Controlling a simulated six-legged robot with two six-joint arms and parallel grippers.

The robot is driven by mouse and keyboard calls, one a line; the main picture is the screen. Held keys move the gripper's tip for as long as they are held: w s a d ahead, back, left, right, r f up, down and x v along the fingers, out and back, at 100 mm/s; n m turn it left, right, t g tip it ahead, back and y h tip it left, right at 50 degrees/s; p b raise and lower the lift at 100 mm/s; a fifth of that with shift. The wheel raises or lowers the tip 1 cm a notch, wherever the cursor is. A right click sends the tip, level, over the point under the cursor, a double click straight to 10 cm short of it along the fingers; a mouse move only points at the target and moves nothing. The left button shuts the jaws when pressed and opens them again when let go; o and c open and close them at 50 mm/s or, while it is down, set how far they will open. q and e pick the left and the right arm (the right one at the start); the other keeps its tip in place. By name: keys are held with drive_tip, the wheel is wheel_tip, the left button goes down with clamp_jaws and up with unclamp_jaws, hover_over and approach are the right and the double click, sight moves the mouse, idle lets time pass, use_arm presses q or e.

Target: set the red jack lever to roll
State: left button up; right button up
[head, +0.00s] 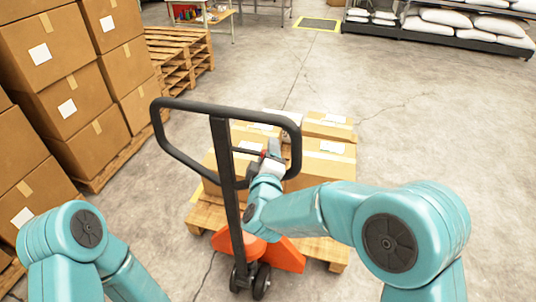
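A pallet jack with a black loop handle (222,108) and an orange base (285,256) stands in front of me. Its dark shaft rises to the loop. A small red lever (263,155) shows inside the loop, right of the shaft. My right gripper (272,150) is at the lever, seemingly touching it; its fingers are small and partly hidden, so whether they are closed on it is unclear. The lever's setting cannot be read. My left arm shows at the lower left, with its gripper out of the picture.
Cardboard boxes (325,168) sit on a wooden pallet (208,214) behind the jack's handle. Tall box stacks (60,90) line the left side, with empty pallets (180,52) behind. Shelves of white sacks (450,20) stand at the back right. The concrete floor at right is clear.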

drive_tip(key=shift+s, duration=0.15)
drive_tip(key=s+r+b, duration=0.1)
drive_tip(key=s+b, duration=0.2)
drive_tip(key=s, duration=1.3)
drive_tip(key=shift+a+r, duration=0.3)
drive_tip(key=shift+a, duration=0.15)
